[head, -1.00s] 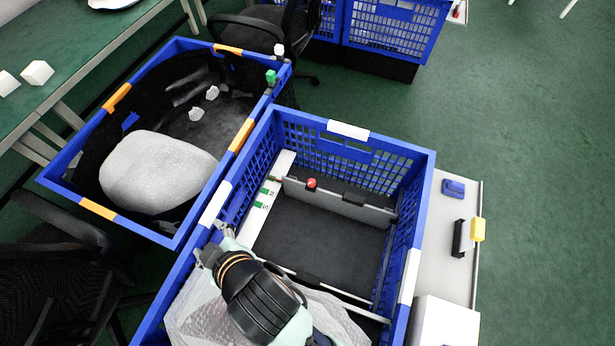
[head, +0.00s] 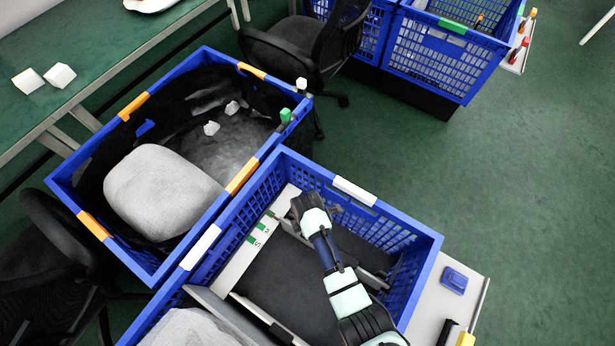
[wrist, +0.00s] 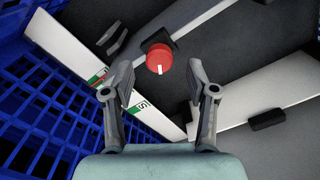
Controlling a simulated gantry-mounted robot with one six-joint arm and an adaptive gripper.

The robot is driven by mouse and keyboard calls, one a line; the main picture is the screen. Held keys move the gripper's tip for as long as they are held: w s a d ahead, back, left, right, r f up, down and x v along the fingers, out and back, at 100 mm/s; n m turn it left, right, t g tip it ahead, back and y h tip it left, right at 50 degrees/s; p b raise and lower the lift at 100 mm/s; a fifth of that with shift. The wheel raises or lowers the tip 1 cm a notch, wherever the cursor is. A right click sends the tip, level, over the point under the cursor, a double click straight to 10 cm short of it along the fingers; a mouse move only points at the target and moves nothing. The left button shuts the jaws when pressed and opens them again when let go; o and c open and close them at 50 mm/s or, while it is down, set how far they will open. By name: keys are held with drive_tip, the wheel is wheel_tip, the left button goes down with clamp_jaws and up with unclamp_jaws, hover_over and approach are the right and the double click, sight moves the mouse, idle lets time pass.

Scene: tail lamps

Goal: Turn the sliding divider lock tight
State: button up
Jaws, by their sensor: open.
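The divider lock is a round red knob (wrist: 159,58) with a white mark, on a black mount in the wrist view. My gripper (wrist: 162,85) is open, its two fingers spread on either side of and just short of the knob, with nothing between the pads. In the head view my gripper (head: 306,203) is over the far part of the blue crate (head: 420,235), and my arm hides the knob. The grey sliding divider (head: 372,275) crosses the crate and is partly hidden behind my arm.
A white strip with green marks (head: 250,243) runs along the crate's left inner side. A second blue crate (head: 60,182) with a white bundle stands at left. A side shelf with a blue block (head: 454,280) is at right. The crate's dark floor (head: 285,285) is clear.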

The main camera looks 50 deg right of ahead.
wheel_tip(320, 180, down, 3)
drive_tip(key=shift+r+b, duration=0.2)
drive_tip(key=shift+b, duration=0.2)
clamp_jaws()
